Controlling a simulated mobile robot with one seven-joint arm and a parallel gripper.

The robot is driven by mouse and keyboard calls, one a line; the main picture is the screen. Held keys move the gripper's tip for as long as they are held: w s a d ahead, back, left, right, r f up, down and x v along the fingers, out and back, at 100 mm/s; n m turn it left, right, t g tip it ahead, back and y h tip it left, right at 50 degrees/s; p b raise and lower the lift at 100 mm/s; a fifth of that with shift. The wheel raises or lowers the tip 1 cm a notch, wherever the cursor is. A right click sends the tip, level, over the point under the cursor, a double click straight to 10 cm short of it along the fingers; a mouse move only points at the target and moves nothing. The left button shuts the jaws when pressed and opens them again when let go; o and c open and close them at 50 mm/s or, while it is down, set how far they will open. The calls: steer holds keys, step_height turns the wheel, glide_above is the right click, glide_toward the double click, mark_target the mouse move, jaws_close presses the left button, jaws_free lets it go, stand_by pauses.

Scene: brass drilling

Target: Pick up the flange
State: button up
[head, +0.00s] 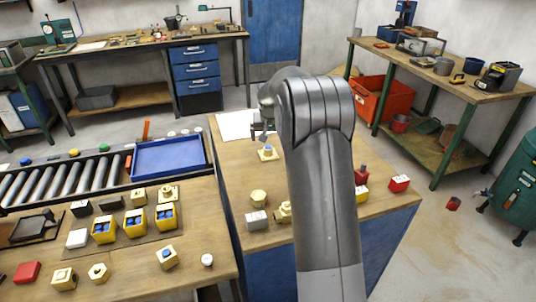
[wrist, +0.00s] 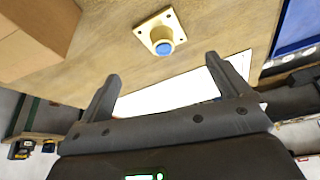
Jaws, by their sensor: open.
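The flange (head: 268,154), a brass-coloured square plate with a raised round boss and blue centre, lies on the wooden top of the middle bench. In the wrist view the flange (wrist: 160,33) shows its corner holes and lies flat at the top centre, beyond my fingertips. My gripper (wrist: 162,70) is open and empty, its two fingers apart with the flange ahead of the gap, not between them. In the head view my gripper (head: 264,135) is just above and behind the flange, partly hidden by my arm.
A white sheet (head: 236,125) lies behind the flange. A blue tray (head: 170,158) is to the left. In the wrist view, a brown box (wrist: 40,35) is at the upper left.

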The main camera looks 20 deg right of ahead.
mark_target(268, 147)
steer(key=x, duration=0.4)
steer(key=shift+w+a+x, duration=0.1)
steer(key=shift+a+x, duration=0.05)
steer(key=shift+x, duration=1.25)
steer(key=shift+w+a+x, duration=0.1)
steer(key=shift+a+x, duration=0.05)
steer(key=shift+x, duration=1.25)
steer(key=c, duration=1.6)
steer(key=shift+c, duration=0.2)
steer(key=shift+r, duration=0.15)
